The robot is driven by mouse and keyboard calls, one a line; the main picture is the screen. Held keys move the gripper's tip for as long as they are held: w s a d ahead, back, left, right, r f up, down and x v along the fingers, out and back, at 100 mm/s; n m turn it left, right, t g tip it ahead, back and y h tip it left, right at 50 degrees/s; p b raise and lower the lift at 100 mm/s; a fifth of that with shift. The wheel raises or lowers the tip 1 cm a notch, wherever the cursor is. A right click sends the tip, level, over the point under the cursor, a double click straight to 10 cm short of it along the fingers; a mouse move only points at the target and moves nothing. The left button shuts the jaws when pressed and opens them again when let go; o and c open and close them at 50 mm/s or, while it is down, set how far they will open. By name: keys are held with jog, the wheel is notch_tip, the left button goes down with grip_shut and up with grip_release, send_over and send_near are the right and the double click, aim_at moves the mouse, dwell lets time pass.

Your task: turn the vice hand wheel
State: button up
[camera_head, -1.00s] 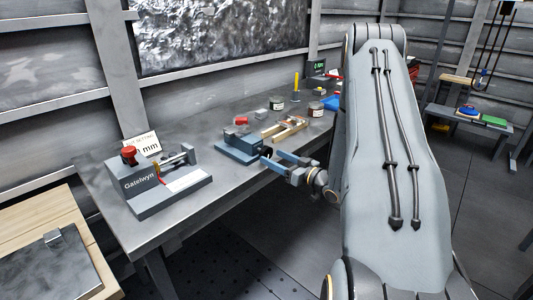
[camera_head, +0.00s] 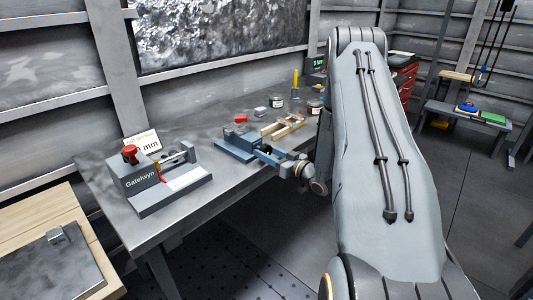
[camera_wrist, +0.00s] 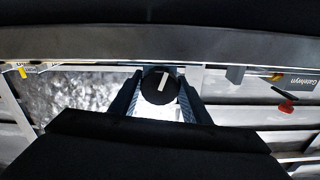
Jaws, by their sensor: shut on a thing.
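The blue vice (camera_head: 232,150) sits at the front edge of the grey bench. Its hand wheel (camera_wrist: 159,88) is a round black disc with a white line mark, seen face-on in the wrist view. My gripper (camera_wrist: 160,100) has one finger on each side of the wheel and is shut on it. In the head view my gripper (camera_head: 268,156) reaches the vice from the right, and the wheel is mostly hidden there by the fingers. The white mark on the wheel is tilted slightly from upright in the wrist view.
A grey Gatelwyn fixture (camera_head: 140,184) with a red knob stands on the bench to the left. A wooden frame (camera_head: 284,127) and small tins (camera_head: 276,102) lie beyond the vice. A wooden-topped table (camera_head: 25,215) is at lower left. The floor before the bench is clear.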

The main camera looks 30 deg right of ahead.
jog(key=n+b, duration=0.2)
jog(key=n, duration=0.2)
jog(key=shift+n+b, duration=1.05)
jog(key=shift+n, duration=0.95)
jog(key=o, duration=1.1)
jog(key=shift+c, duration=0.2)
